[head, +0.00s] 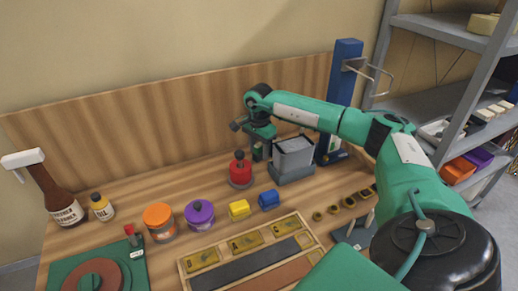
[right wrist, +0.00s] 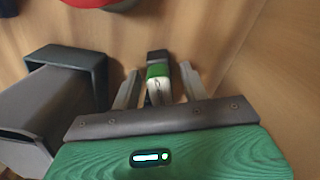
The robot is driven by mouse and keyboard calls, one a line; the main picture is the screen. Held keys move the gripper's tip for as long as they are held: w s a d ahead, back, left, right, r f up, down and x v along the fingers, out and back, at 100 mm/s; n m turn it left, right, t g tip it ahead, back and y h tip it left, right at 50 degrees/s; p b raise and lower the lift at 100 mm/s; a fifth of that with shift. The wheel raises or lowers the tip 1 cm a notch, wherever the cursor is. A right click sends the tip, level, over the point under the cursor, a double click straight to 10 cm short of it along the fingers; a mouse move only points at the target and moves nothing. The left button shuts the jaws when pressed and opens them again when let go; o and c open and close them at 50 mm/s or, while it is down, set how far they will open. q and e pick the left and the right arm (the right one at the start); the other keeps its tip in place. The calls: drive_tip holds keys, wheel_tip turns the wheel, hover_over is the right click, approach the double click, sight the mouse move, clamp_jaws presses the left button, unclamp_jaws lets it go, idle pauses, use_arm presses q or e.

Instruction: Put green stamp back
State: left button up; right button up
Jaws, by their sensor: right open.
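My right gripper (head: 258,143) is at the back of the workbench, between a red round piece with a black knob and a grey box. In the right wrist view my right gripper (right wrist: 160,88) is open, with one finger on each side of a small block, dark with a green band and a pale part, which looks like the green stamp (right wrist: 158,71). A bit of green also shows under the gripper in the head view (head: 257,154). I cannot tell whether the fingers touch it. My left gripper is not in view.
The grey box (head: 293,158) stands close right of the gripper, the red piece (head: 240,173) close left. Yellow (head: 239,209) and blue (head: 269,199) blocks, jars and a wooden tray (head: 249,263) lie in front. A blue post (head: 343,90) stands behind right.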

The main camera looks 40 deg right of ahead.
sight(259, 144)
drive_tip(key=shift+r, duration=0.25)
wheel_tip(259, 144, up, 4)
drive_tip(key=shift+b, duration=0.5)
wheel_tip(259, 144, up, 7)
drive_tip(key=shift+r+b, duration=0.1)
drive_tip(key=shift+b, duration=0.45)
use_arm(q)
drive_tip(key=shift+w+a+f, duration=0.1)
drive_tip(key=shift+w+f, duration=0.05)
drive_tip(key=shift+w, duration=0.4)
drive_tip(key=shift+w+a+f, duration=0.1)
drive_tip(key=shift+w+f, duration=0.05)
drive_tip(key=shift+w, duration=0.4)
use_arm(e)
drive_tip(key=shift+r, duration=0.35)
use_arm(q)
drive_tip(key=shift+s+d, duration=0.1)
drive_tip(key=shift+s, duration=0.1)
